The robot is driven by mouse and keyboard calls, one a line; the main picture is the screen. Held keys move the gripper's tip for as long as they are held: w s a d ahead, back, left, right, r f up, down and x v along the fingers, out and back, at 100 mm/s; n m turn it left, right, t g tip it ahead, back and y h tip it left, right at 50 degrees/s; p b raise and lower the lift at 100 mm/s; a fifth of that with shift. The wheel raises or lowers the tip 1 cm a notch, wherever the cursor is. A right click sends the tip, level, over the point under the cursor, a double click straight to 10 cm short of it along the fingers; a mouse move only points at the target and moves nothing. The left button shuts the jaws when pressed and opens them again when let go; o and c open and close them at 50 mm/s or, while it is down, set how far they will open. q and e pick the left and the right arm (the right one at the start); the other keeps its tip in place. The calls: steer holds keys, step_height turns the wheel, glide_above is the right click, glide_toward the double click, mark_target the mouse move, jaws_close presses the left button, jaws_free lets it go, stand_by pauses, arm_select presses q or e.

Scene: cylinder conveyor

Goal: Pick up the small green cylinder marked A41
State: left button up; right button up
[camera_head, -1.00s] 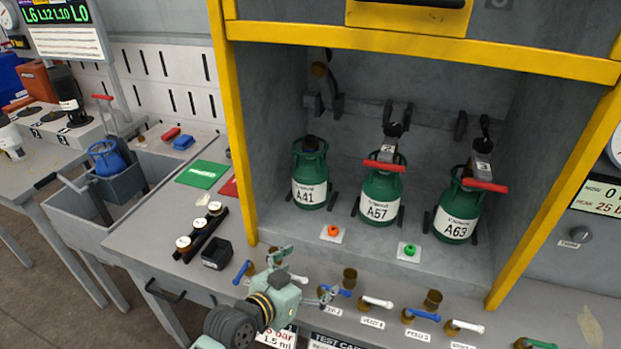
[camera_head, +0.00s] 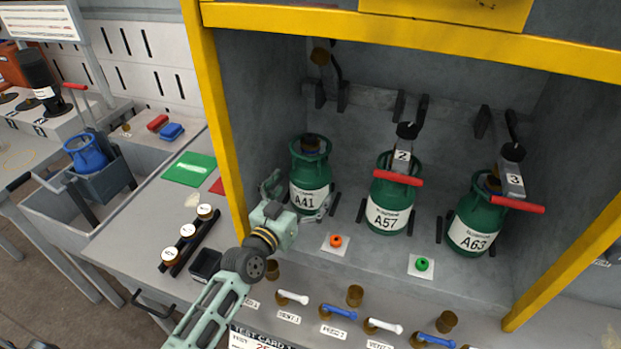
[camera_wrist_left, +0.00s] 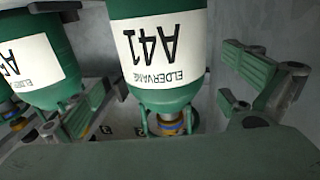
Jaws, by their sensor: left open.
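The small green cylinder marked A41 (camera_head: 308,170) stands upright at the left inside the yellow-framed bay, with a white label and an open collar on top. My left gripper (camera_head: 298,200) is open at its front, one finger on its left side and the other by its lower right. In the left wrist view the cylinder (camera_wrist_left: 165,50) appears upside down between the spread fingers of the gripper (camera_wrist_left: 165,95). I cannot tell whether the fingers touch it. My right gripper is not in view.
Green cylinders A57 (camera_head: 389,217) and A63 (camera_head: 474,232) stand to the right, each with a red-handled clamp on top. An orange button (camera_head: 336,241) and a green button (camera_head: 421,264) lie in front. Valve handles line the front ledge. The yellow post (camera_head: 215,120) stands close left.

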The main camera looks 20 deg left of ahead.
arm_select(q)
steer(key=w, duration=0.3)
steer(key=shift+w+r+p, duration=0.2)
steer(key=shift+w+p, duration=0.1)
steer(key=shift+w+d+f, duration=0.1)
steer(key=shift+w+d, duration=0.05)
steer(key=shift+w, duration=0.4)
steer(key=shift+w+d+f, duration=0.1)
steer(key=shift+w, duration=0.4)
steer(key=shift+r, duration=0.1)
steer(key=c, duration=2)
steer(key=shift+w+r, duration=0.1)
steer(key=shift+r, duration=0.4)
steer(key=shift+w+a+f, duration=0.1)
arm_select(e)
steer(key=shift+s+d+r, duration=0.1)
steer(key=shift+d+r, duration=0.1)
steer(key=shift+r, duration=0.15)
